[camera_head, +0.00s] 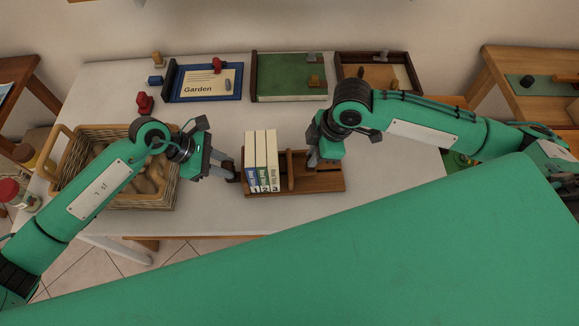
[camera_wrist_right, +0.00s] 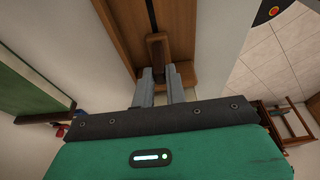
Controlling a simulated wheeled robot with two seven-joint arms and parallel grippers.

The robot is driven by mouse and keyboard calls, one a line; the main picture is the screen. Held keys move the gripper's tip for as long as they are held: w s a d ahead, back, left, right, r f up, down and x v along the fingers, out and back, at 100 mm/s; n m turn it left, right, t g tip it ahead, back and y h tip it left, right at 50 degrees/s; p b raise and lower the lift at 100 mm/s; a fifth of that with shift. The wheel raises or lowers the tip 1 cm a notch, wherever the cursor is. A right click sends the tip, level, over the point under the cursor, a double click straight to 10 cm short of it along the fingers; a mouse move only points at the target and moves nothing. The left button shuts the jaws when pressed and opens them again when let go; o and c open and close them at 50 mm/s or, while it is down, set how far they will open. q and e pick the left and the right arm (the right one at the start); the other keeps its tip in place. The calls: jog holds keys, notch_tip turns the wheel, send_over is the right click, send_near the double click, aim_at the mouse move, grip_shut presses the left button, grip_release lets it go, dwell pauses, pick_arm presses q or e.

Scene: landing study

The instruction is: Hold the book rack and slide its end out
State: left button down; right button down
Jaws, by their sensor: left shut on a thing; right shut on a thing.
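The brown wooden book rack (camera_head: 325,183) lies on the white table. Three upright books (camera_head: 262,160), numbered on their spines, stand side by side in its left part. A wooden upright (camera_head: 290,172) stands just right of the books. My left gripper (camera_head: 232,174) is shut on the rack's left end, at a dark part mostly hidden by the fingers. My right gripper (camera_head: 312,162) is over the rack's right part. In the right wrist view its fingers (camera_wrist_right: 159,75) are shut on a brown wooden piece (camera_wrist_right: 157,45) of the rack's end.
A wicker basket (camera_head: 80,187) of brown roundish things stands at the left under my left arm. A blue Garden tray (camera_head: 205,84), a green tray (camera_head: 290,77) and a brown tray (camera_head: 372,76) line the back. Bare table lies between them and the rack.

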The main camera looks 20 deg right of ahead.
jog(key=shift+s+d, duration=0.2)
jog(key=shift+d, duration=0.65)
jog(key=shift+s+d, duration=0.15)
jog(key=shift+d, duration=0.7)
jog(key=shift+s+d, duration=0.1)
jog(key=shift+d, duration=0.25)
jog(key=c, duration=1.3)
grip_release()
jog(key=shift+c, duration=0.2)
jog(key=v, duration=1.2)
